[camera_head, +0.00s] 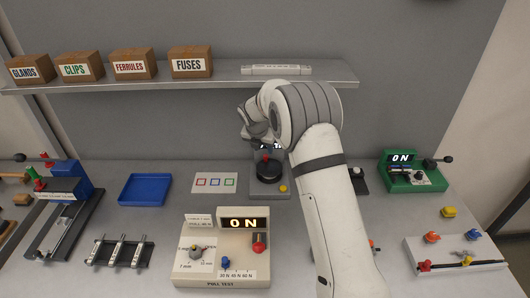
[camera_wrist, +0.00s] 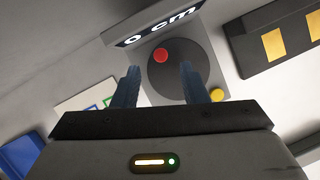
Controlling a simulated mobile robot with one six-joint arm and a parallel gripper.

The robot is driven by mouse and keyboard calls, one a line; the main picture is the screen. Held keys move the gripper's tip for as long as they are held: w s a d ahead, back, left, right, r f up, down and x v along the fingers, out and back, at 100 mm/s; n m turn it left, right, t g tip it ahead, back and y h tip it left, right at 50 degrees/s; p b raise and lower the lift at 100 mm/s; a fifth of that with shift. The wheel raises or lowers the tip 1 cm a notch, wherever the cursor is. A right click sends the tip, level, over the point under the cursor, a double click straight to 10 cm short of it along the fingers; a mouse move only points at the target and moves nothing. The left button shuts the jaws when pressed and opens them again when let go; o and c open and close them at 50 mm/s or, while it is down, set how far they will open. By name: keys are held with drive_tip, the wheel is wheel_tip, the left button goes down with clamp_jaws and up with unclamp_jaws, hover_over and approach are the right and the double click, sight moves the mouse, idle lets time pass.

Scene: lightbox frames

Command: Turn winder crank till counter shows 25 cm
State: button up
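The winder (camera_head: 257,186) stands in the middle of the bench, partly hidden behind my arm in the head view. Its dark round crank disc (camera_wrist: 178,78) carries a red knob (camera_wrist: 160,55) near the rim. The counter (camera_wrist: 160,24) reads 0 cm in the wrist view. A yellow button (camera_wrist: 217,95) sits on the winder's corner. My gripper (camera_wrist: 159,67) is open over the disc, its two fingers apart with the red knob showing between and just beyond the tips. I cannot tell whether the fingers touch anything. In the head view the fingers are mostly hidden by my wrist.
A pull tester (camera_head: 222,273) reading 0 N stands in front, and a green device (camera_head: 414,172) at the right. A blue tray (camera_head: 145,189) and a card with coloured squares (camera_head: 214,184) lie left of the winder. A shelf (camera_head: 225,77) with boxes runs behind.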

sight(265, 155)
drive_tip(key=shift+p+x, duration=0.5)
drive_tip(key=shift+x, duration=2.2)
drive_tip(key=shift+c, duration=0.6)
